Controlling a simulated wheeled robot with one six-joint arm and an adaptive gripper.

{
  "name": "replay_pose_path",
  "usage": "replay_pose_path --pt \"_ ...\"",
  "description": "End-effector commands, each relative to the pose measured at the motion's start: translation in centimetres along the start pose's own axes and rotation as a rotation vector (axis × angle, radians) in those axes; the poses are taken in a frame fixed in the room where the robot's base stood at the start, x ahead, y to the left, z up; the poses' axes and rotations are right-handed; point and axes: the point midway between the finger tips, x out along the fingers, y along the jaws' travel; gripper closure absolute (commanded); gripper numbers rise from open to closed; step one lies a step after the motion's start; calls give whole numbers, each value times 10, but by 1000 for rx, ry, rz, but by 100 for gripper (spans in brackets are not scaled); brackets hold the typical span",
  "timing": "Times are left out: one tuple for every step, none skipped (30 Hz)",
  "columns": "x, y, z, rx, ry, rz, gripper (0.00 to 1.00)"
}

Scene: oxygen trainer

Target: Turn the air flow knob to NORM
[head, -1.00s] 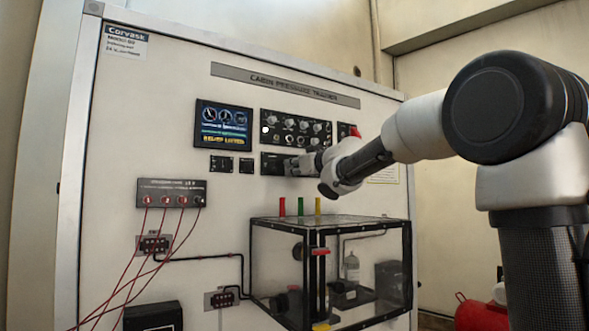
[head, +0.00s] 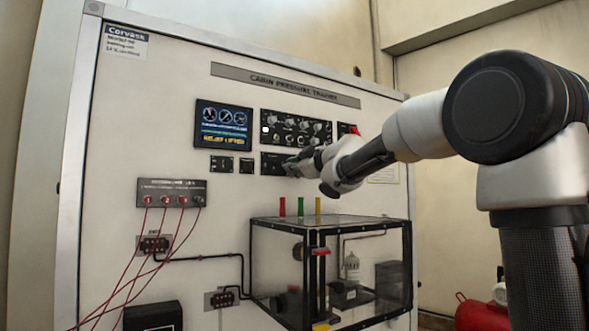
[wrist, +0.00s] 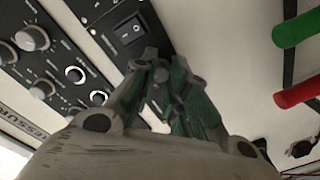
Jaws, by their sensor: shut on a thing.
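My gripper (head: 291,167) is at the small black panel (head: 269,161) below the larger knob panel on the white trainer wall. In the wrist view my gripper (wrist: 162,78) has its green-padded fingers closed together on a small grey knob (wrist: 161,75), taken to be the air flow knob. The fingers hide most of the knob. Its pointer and the NORM mark cannot be read. A black rocker switch (wrist: 130,31) sits on the same panel, just beside the fingertips.
The larger panel (head: 296,127) with several knobs is just above my gripper. A lit display (head: 223,125) is to its left. Red, green (head: 300,206) and yellow rods stand on the clear, black-framed box (head: 285,228) below. Red cables (head: 178,240) hang at lower left.

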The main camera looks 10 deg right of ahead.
Motion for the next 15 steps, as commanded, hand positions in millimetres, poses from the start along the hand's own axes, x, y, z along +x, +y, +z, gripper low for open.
replay_pose_path --pt "0 0 0 -29 -2 -1 100" --pt "0 0 0 -49 -2 -1 100" --pt "0 0 0 -72 -3 -1 100" --pt "0 0 0 -88 -3 -1 100" --pt "0 0 0 -104 -4 -1 100" --pt "0 0 0 -122 -4 -1 100" --pt "0 0 0 -135 -5 -1 100" --pt "0 0 0 -147 -5 -1 100" --pt "0 -1 0 -160 -5 -1 100" --pt "0 -1 0 -170 -6 -1 100" --pt "0 -1 0 -178 -6 -1 100" --pt "0 -1 0 -186 -6 -2 100" --pt "0 -1 0 -193 -6 -2 100" --pt "0 -1 0 -198 -6 -2 100" --pt "0 -1 0 -203 -7 -2 100"
